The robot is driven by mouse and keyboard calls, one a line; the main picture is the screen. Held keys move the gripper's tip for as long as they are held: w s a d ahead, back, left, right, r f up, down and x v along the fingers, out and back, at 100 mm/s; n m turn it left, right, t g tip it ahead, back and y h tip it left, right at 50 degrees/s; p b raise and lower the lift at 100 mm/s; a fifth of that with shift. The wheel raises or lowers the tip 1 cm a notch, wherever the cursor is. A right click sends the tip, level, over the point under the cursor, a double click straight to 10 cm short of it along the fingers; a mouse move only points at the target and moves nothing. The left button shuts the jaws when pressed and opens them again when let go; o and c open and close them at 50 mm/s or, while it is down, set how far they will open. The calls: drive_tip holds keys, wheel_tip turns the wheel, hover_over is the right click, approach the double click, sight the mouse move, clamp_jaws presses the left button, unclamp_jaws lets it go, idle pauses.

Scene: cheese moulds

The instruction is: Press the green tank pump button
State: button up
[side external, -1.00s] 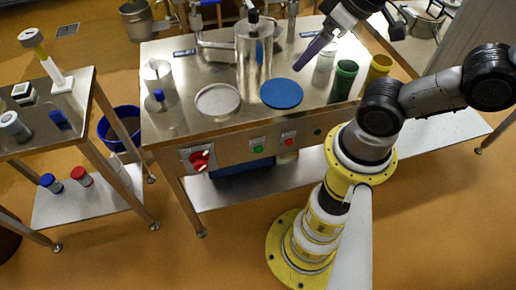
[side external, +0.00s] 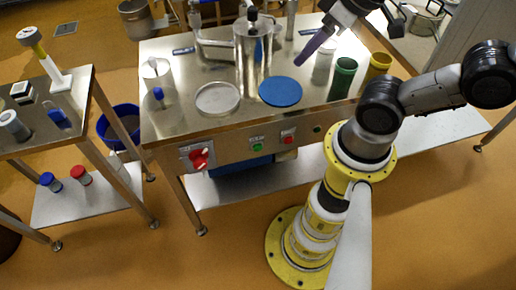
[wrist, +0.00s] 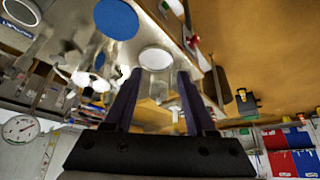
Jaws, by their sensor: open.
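The green button (side external: 257,147) is on the front panel of the steel table (side external: 205,128), below the tabletop edge. A red button (side external: 289,139) sits on its own plate to its right. My gripper (side external: 300,60) is above the back part of the tabletop, beyond the blue disc, with its purple fingers tilted down and left. It is well apart from the green button. In the wrist view my gripper (wrist: 157,74) has its two fingers spread with nothing between them. I cannot make out the green button in that view.
A red rotary switch (side external: 199,158) is left on the same panel. On the tabletop are a blue disc (side external: 281,91), a pale disc (side external: 217,98), a steel cylinder (side external: 248,62), a green cup (side external: 343,77) and a yellow cup (side external: 379,65). The space before the panel's buttons looks clear.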

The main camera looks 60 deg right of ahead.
clamp_jaws()
idle(1.4)
